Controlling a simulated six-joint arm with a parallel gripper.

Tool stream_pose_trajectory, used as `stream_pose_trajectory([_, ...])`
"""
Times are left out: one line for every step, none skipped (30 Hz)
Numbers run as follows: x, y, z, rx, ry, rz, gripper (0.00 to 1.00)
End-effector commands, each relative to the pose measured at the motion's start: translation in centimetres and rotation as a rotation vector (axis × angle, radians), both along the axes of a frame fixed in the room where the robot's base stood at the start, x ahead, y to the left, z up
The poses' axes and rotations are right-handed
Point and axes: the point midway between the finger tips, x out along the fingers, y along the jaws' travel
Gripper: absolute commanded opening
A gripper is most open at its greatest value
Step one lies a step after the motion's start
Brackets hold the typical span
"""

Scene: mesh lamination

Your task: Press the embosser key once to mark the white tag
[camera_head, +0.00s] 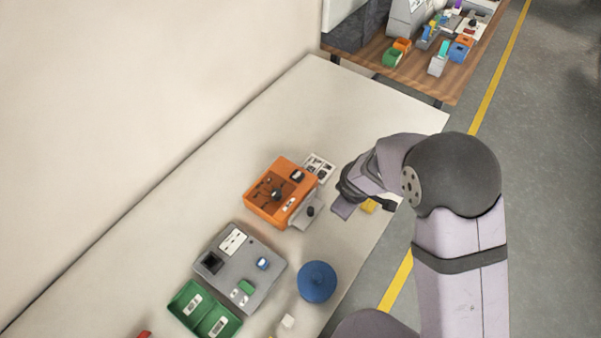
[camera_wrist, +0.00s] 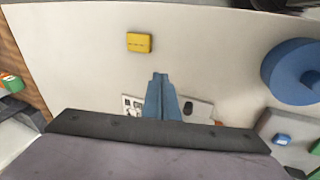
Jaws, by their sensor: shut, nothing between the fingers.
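A light grey plate (camera_head: 306,217) with a black knob (camera_head: 310,211) sits against the right side of the orange case; it looks like the embosser and its key, but I cannot be sure. In the wrist view the black knob (camera_wrist: 188,108) shows just right of my fingers. A white tray (camera_head: 319,166) with small pale pieces lies behind the orange case and shows left of the fingers in the wrist view (camera_wrist: 131,106). I cannot tell which piece is the white tag. My gripper (camera_head: 342,209) is shut and empty, right of the plate, apart from the knob; its tips show in the wrist view (camera_wrist: 160,75).
The orange case (camera_head: 257,205) stands mid-table. A yellow block (camera_head: 369,205) lies beside my gripper near the edge. A blue disc (camera_head: 317,281), a grey box (camera_head: 228,278), a green bin (camera_head: 207,312) and a white cube (camera_head: 288,320) stand nearer. The far table end is clear.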

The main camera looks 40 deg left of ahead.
Motion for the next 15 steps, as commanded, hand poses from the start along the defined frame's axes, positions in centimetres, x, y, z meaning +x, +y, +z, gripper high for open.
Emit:
stream_pose_trajectory([1.1, 1.9, 0.5, 0.041, -0.031, 0.051, 0.0])
stream_pose_trajectory([1.7, 3.0, 1.0, 0.067, -0.051, 0.082, 0.0])
stream_pose_trajectory([2.4, 4.6, 1.7, 0.101, -0.075, 0.126, 0.0])
stream_pose_trajectory([2.8, 5.7, 2.3, 0.128, -0.093, 0.158, 0.0])
stream_pose_trajectory([3.2, 6.7, 2.9, 0.153, -0.11, 0.189, 0.0])
stream_pose_trajectory([3.6, 8.1, 3.7, 0.185, -0.131, 0.233, 0.0])
stream_pose_trajectory([3.8, 9.2, 4.3, 0.21, -0.145, 0.265, 0.0])
stream_pose_trajectory([3.9, 10.2, 4.8, 0.234, -0.159, 0.297, 0.0])
stream_pose_trajectory([4.0, 11.4, 5.6, 0.264, -0.175, 0.339, 0.0])
stream_pose_trajectory([4.0, 12.3, 6.1, 0.288, -0.184, 0.372, 0.0])
stream_pose_trajectory([3.9, 13.1, 6.6, 0.31, -0.192, 0.402, 0.0])
stream_pose_trajectory([3.6, 14.1, 7.2, 0.338, -0.199, 0.444, 0.0])
stream_pose_trajectory([3.3, 14.8, 7.5, 0.358, -0.201, 0.473, 0.0])
stream_pose_trajectory([2.9, 15.4, 7.8, 0.376, -0.2, 0.5, 0.0])
stream_pose_trajectory([2.4, 15.9, 8.0, 0.398, -0.196, 0.528, 0.0])
